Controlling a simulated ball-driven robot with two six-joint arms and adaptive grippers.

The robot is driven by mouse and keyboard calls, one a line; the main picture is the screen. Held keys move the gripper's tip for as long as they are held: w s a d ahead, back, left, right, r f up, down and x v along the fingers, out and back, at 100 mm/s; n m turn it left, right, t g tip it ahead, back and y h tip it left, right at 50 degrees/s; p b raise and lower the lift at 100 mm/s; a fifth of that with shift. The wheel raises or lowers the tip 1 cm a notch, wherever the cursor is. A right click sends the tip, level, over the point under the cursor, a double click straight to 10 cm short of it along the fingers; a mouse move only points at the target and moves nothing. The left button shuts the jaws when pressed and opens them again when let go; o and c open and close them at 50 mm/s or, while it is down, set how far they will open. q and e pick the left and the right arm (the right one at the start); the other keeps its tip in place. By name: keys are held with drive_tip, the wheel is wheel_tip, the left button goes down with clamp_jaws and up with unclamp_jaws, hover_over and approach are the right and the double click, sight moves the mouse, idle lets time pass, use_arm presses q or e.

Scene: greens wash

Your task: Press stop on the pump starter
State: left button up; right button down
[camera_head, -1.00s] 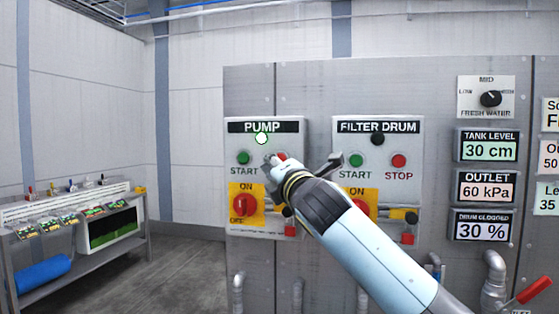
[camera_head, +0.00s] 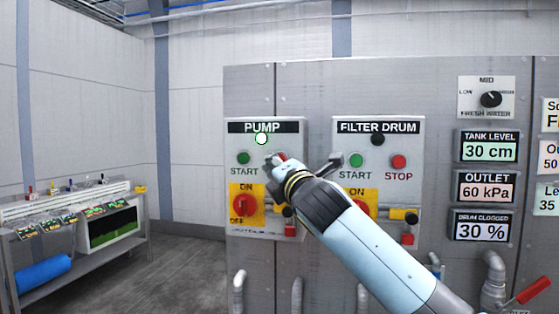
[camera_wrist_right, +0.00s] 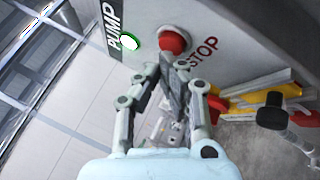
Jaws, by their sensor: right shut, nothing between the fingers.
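The pump starter (camera_head: 237,181) is a grey box on the panel, labelled PUMP, with a lit lamp (camera_head: 261,138) and a green START button (camera_head: 243,158). Its red STOP button (camera_head: 283,157) is mostly hidden behind my right gripper (camera_head: 274,161) in the head view. In the right wrist view the red STOP button (camera_wrist_right: 173,41) shows just beyond the tips of my right gripper (camera_wrist_right: 174,62), which is shut and empty. The tips are at or very near the button; I cannot tell whether they touch. My left gripper is not in view.
The filter drum starter (camera_head: 407,148) stands just right, with its own red STOP button (camera_head: 399,161). The pump's red rotary switch (camera_head: 244,205) is below START. Gauges and a fresh water knob (camera_head: 490,99) are further right. A bench (camera_head: 110,252) stands at the left.

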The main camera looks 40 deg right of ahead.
drive_tip(key=shift+w+d, duration=0.3)
drive_tip(key=shift+d, duration=0.05)
idle(0.6)
idle(0.3)
drive_tip(key=shift+s+a+p, duration=0.4)
drive_tip(key=shift+s+a, duration=0.2)
drive_tip(key=shift+a, duration=0.05)
drive_tip(key=s+a+p, duration=0.2)
drive_tip(key=s+a, duration=0.1)
drive_tip(key=shift+s+a, duration=0.1)
drive_tip(key=shift+a, duration=0.3)
idle(0.6)
